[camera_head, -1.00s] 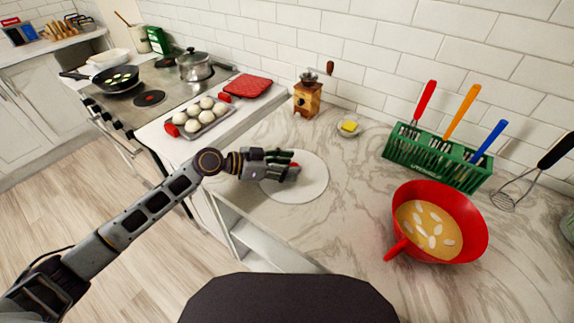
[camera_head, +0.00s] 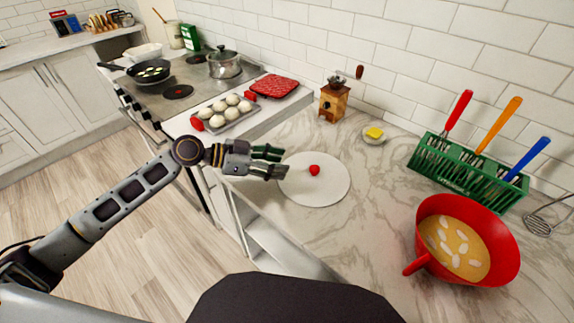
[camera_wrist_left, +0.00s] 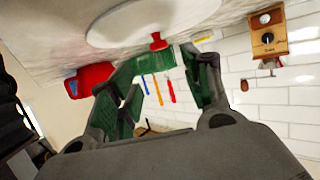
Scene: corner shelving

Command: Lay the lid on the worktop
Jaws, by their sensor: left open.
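The lid (camera_head: 316,190), a flat white disc with a red knob (camera_head: 314,170), lies flat on the marbled worktop (camera_head: 372,215), knob up, near the front edge. My left gripper (camera_head: 277,163) is just left of the knob, over the lid's left rim, open and empty. In the left wrist view the lid (camera_wrist_left: 115,30) and its red knob (camera_wrist_left: 158,42) show beyond the green-padded fingers of my left gripper (camera_wrist_left: 168,75), with nothing held. My right gripper is not in view.
A red bowl of batter (camera_head: 468,247) and a green utensil rack (camera_head: 470,172) stand to the right. A wooden grinder (camera_head: 333,103) and a small butter dish (camera_head: 374,136) are behind. A tray of buns (camera_head: 226,113) lies left, by the stove. Bare worktop lies right of the lid.

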